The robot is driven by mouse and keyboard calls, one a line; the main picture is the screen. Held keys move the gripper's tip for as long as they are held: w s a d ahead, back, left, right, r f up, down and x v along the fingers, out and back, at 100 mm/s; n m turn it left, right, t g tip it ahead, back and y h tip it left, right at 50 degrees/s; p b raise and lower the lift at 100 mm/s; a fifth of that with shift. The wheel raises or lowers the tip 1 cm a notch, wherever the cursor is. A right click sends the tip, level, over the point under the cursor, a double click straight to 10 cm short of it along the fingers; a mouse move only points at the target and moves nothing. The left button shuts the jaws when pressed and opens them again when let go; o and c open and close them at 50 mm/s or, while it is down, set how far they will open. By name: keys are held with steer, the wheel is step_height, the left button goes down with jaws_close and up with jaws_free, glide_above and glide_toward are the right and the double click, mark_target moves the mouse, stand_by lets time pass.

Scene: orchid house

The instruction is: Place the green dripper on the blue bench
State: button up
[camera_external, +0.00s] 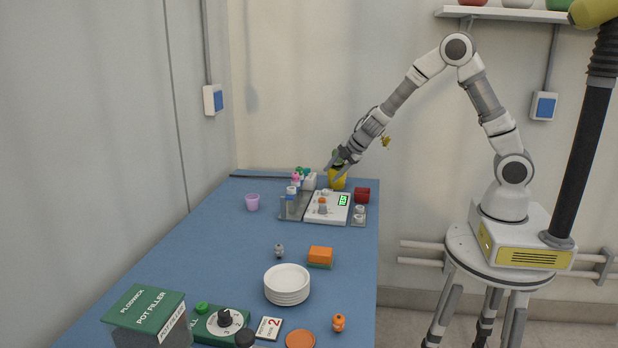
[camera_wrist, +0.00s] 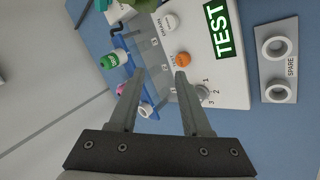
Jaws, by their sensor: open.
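The green dripper (camera_wrist: 110,61), a white body with a green cap, shows in the wrist view at the upper left, by the edge of a grey rack. In the external view a small green top (camera_external: 305,171) shows among pink and white ones at the back of the bench; I cannot be sure it is the same piece. The blue bench (camera_external: 215,270) runs along the wall. My gripper (camera_wrist: 158,78) is open and empty above the rack and the white test unit, with the green dripper left of its fingers. It also shows in the external view (camera_external: 338,167).
The white test unit (camera_external: 335,214) holds an orange-topped piece (camera_wrist: 183,60). A spare holder (camera_wrist: 278,68) stands beside it. A yellow container (camera_external: 337,180) is close to my gripper. The bench's left-middle is clear.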

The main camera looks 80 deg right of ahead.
steer(key=w+a+r+n+t+h+p, duration=0.25)
steer(key=a+r+n+h+p, duration=0.4)
steer(key=r+n, duration=0.65)
steer(key=n, duration=0.2)
glide_toward(300, 168)
steer(key=shift+h, duration=0.45)
steer(key=shift+f+p+x, duration=0.15)
steer(key=shift+p+x, duration=0.15)
steer(key=shift+x, duration=2.5)
steer(key=shift+f+p+x, duration=0.15)
steer(key=shift+p+x, duration=0.15)
steer(key=shift+x, duration=2.45)
steer(key=shift+a, duration=0.2)
jaws_close()
